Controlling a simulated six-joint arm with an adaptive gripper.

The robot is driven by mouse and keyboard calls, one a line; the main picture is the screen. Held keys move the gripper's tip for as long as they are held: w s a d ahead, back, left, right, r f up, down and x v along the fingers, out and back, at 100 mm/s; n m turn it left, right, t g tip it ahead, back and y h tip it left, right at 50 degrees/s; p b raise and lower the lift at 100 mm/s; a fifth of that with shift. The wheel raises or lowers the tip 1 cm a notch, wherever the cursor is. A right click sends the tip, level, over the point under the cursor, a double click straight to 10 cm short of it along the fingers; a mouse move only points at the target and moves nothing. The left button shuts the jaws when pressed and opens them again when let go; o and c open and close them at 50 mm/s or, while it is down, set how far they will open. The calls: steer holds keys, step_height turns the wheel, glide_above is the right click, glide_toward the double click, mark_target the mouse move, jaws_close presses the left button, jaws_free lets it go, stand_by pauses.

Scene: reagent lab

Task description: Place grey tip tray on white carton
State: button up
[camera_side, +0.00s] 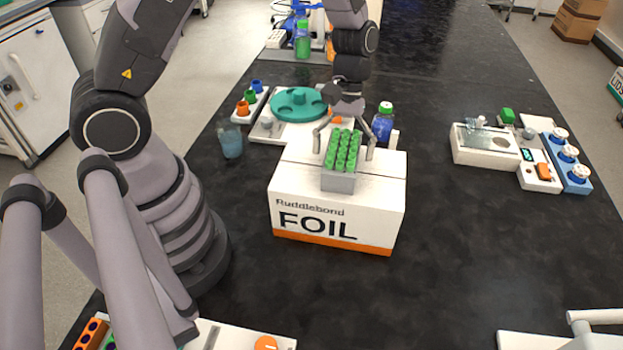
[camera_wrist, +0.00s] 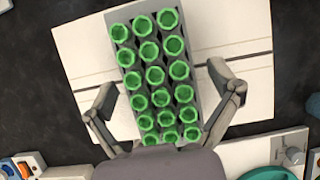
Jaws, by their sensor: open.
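The grey tip tray (camera_side: 338,182), filled with green tips, sits upright on top of the white carton (camera_side: 290,195), which is labelled FOIL. The wrist view shows the tray (camera_wrist: 194,71) from above over the carton top (camera_wrist: 245,62). My gripper (camera_side: 343,148) is open, with one finger on each side of the tray. In the wrist view my gripper's fingers (camera_wrist: 165,98) stand apart with gaps between them and the tray sides. The tray's far end is partly hidden by my gripper.
A teal round rack (camera_side: 299,104) and a blue bottle with a green cap (camera_side: 382,122) stand behind the carton. A blue beaker (camera_side: 230,141) is to its left. A white device (camera_side: 485,146) and a blue rack (camera_side: 567,172) are at right. The black bench right of the carton is clear.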

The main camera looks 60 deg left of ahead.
steer(key=v, duration=1.2)
steer(key=s+a+r+m+t+y, duration=0.2)
steer(key=s+a+r+m+t, duration=0.15)
steer(key=s+r, duration=0.6)
steer(key=s+a+r+m+t+y, duration=0.1)
steer(key=s+r+m+t, duration=0.3)
steer(key=s, duration=0.6)
steer(key=shift+s+a+r+m+t, duration=0.2)
steer(key=shift+s+a+m+t, duration=0.25)
steer(key=shift+m+t, duration=0.25)
